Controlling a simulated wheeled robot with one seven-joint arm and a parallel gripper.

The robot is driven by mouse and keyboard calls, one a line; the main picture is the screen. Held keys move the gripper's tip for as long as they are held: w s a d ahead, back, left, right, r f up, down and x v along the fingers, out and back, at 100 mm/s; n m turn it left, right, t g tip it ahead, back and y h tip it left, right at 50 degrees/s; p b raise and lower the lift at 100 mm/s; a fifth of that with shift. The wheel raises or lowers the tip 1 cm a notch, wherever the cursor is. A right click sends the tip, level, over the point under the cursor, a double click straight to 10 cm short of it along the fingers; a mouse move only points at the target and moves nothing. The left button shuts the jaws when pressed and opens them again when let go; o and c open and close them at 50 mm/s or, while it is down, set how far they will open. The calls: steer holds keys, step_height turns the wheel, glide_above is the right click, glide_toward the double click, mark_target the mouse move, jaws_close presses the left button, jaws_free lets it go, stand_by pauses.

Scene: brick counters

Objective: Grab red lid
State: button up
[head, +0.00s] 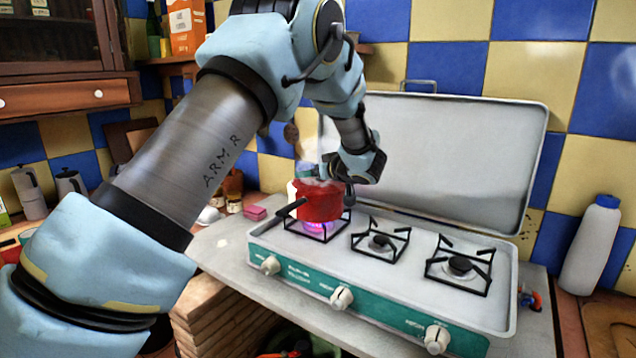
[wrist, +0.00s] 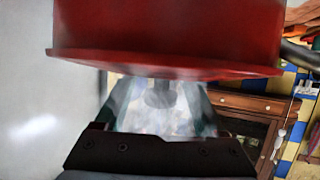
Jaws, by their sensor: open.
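A red pot (head: 320,206) stands on the lit left burner of the camping stove, with a dark handle toward the front left. Its red lid (head: 318,184) is on top, partly veiled by steam. My gripper (wrist: 160,100) is open at the lid, reaching in from the right in the head view. The wrist view appears upside down. There the red lid rim (wrist: 160,62) crosses above the fingers, and a grey knob (wrist: 160,92) shows between them, blurred by steam. I cannot tell whether the fingers touch the knob.
The stove (head: 300,262) has two free burners to the right and a raised lid (head: 450,150) close behind my gripper. A purple flame (head: 318,227) burns under the pot. A white bottle (head: 592,245) stands at the right. A pink block (head: 256,213) lies left of the stove.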

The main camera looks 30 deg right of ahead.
steer(key=shift+c, duration=0.3)
jaws_close()
stand_by(0.3)
